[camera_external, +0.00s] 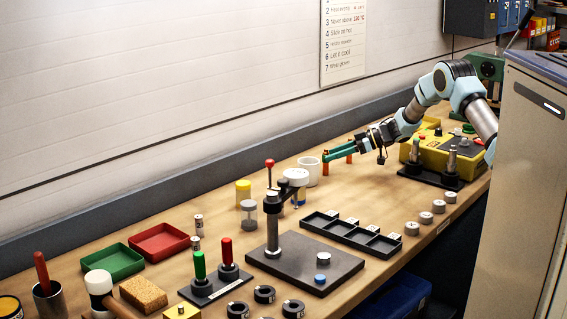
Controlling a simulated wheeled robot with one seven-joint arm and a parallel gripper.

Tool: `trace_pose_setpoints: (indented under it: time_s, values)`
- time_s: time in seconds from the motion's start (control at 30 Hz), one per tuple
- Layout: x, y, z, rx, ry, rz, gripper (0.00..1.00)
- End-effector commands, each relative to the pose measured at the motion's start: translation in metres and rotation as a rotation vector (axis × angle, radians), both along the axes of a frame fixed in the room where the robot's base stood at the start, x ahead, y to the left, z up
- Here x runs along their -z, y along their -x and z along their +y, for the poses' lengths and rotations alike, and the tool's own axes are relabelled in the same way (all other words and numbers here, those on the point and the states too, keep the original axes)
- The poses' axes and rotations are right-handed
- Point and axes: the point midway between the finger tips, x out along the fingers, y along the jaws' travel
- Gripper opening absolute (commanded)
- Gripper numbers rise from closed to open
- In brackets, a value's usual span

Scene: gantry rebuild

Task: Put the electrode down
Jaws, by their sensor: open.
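My gripper (325,155) has long green fingers and reaches left over the back of the workbench. The fingers are open, with a narrow gap between them. A small orange-brown rod (325,167) stands upright at the fingertips, and a second one (349,158) shows just behind the fingers. Either may be the electrode; the view is too small to tell. I cannot tell whether the near rod touches a finger, and part of each rod is hidden by the fingers.
A white cup (310,171) stands close left of the fingertips. A black press stand (273,225) with a red-knobbed lever is further left. A black divided tray (350,236) lies in front, and a yellow machine (433,153) stands right. Bare bench (385,195) lies between.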

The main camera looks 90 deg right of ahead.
Motion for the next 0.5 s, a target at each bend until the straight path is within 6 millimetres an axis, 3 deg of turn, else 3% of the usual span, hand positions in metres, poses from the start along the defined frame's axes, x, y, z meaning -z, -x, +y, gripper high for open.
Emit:
trace_pose_setpoints:
  time_s: [0.2, 0.5]
  values:
    - [-0.015, 0.040, 0.004, 0.002, 0.000, 0.000, 0.45]
    - [-0.025, 0.061, 0.007, 0.000, -0.001, -0.001, 0.45]
